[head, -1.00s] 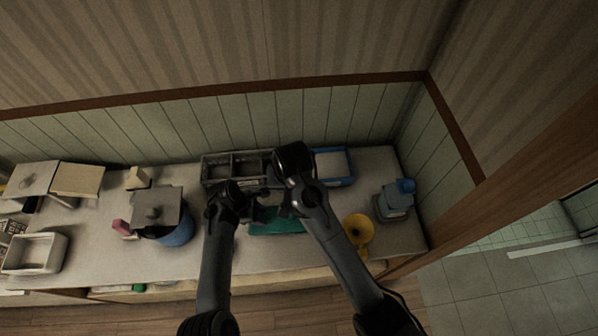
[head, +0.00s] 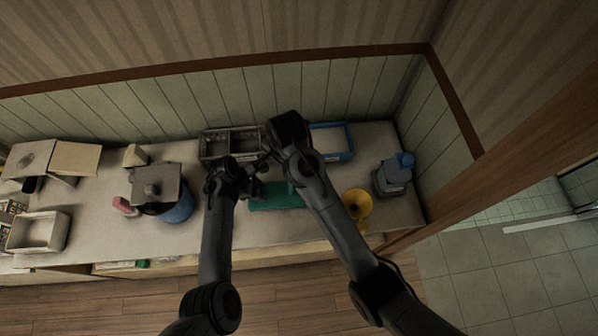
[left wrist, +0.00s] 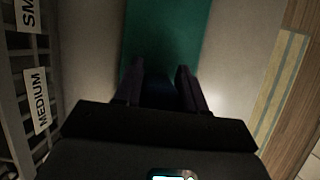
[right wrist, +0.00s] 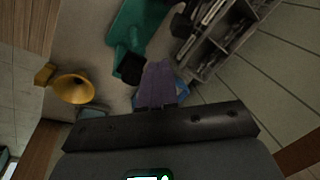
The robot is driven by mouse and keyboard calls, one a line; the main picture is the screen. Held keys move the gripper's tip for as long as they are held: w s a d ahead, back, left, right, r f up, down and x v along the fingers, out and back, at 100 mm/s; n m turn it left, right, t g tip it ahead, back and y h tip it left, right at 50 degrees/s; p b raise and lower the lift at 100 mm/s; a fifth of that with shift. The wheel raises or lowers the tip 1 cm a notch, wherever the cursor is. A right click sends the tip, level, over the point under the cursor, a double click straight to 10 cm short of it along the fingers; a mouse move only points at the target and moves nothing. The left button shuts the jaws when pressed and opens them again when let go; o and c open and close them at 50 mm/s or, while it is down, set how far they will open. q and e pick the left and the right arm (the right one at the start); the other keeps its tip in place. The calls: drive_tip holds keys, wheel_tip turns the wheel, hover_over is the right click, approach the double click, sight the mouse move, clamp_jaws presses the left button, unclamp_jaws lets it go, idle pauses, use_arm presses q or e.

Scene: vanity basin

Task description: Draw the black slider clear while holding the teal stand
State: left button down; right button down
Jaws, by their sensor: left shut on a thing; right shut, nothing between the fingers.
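The teal stand (head: 277,197) lies on the counter between my two arms in the head view; its flat board (left wrist: 165,35) fills the middle of the left wrist view. My left gripper (head: 256,184) is shut on the teal stand's near end, with the board running out ahead of the fingers (left wrist: 160,82). In the right wrist view the black slider (right wrist: 131,69) shows at the end of the stand's teal knob-like part (right wrist: 122,38). My right gripper (right wrist: 158,66) is shut and empty, its fingertips just beside the slider; whether they touch is unclear. In the head view my right arm hides its fingers.
A grey divided organizer (head: 228,160) with labels stands behind the stand, beside a blue tray (head: 333,154). A yellow funnel (head: 356,204) and a blue bottle (head: 394,172) are to the right. A blue pitcher (head: 178,211) and a pink block (head: 124,206) are left.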

drive_tip(key=s+d+x, duration=0.1)
drive_tip(key=x, duration=0.6)
drive_tip(key=shift+s+f, duration=0.15)
drive_tip(key=shift+f, duration=0.25)
idle(1.8)
drive_tip(key=shift+d, duration=1.55)
drive_tip(key=shift+a+r, duration=0.15)
drive_tip(key=shift+a, duration=0.05)
drive_tip(key=shift+w+v, duration=0.15)
drive_tip(key=shift+v, duration=0.65)
drive_tip(key=shift+w+v, duration=0.15)
drive_tip(key=shift+v, duration=0.6)
drive_tip(key=r, duration=0.2)
drive_tip(key=a+r, duration=0.1)
drive_tip(key=shift+a+r, duration=0.2)
drive_tip(key=shift+r, duration=0.2)
